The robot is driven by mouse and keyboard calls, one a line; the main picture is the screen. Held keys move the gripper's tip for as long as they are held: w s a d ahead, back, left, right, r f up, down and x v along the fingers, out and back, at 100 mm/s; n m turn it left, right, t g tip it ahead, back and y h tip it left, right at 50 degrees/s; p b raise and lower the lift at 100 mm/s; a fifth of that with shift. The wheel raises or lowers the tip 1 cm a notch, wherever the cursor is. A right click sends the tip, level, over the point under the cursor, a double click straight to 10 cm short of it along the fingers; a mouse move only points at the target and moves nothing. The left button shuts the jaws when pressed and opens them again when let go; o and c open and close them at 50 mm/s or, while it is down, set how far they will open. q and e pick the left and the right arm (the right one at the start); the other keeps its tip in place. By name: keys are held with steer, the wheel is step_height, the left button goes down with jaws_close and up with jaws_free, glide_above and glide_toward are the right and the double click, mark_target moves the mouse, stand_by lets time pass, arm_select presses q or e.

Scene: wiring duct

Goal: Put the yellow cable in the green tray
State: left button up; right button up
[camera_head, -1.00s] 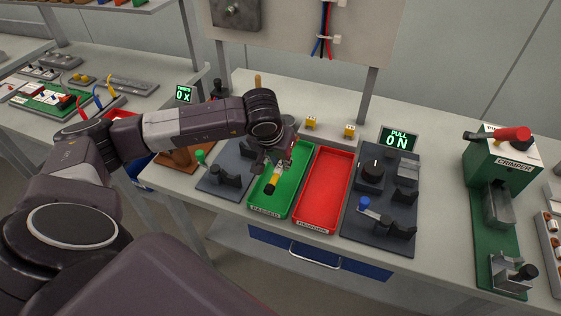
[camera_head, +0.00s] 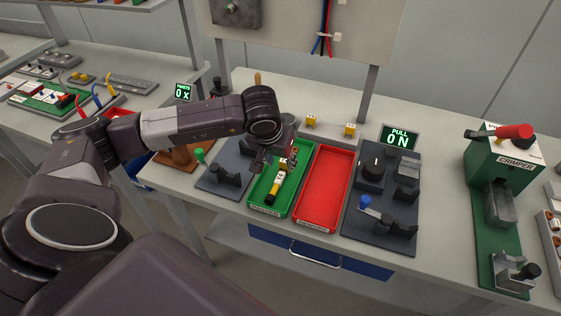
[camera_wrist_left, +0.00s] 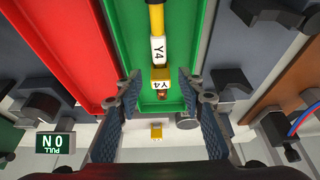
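The yellow cable (camera_head: 279,181) lies in the green tray (camera_head: 268,209), along its length. It has a black end toward the front and a white band near the far end. In the left wrist view the cable (camera_wrist_left: 157,20) shows a white label and a yellow end block, both marked Y4, over the green tray floor. My left gripper (camera_head: 268,160) is above the far left part of the tray. In the wrist view its two fingers (camera_wrist_left: 158,92) are spread apart with nothing between the pads; the cable end lies beyond them. My right gripper is not seen.
A red tray (camera_head: 322,218) stands right of the green one. A dark fixture (camera_head: 224,179) is at its left, and another with a black knob (camera_head: 372,171) is right of the red tray. A green crimper (camera_head: 499,165) stands farther right. A rail with yellow blocks (camera_head: 329,132) is behind the trays.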

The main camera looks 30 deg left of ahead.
arm_select(q)
steer(key=v, duration=1.1)
steer(key=shift+s, duration=0.15)
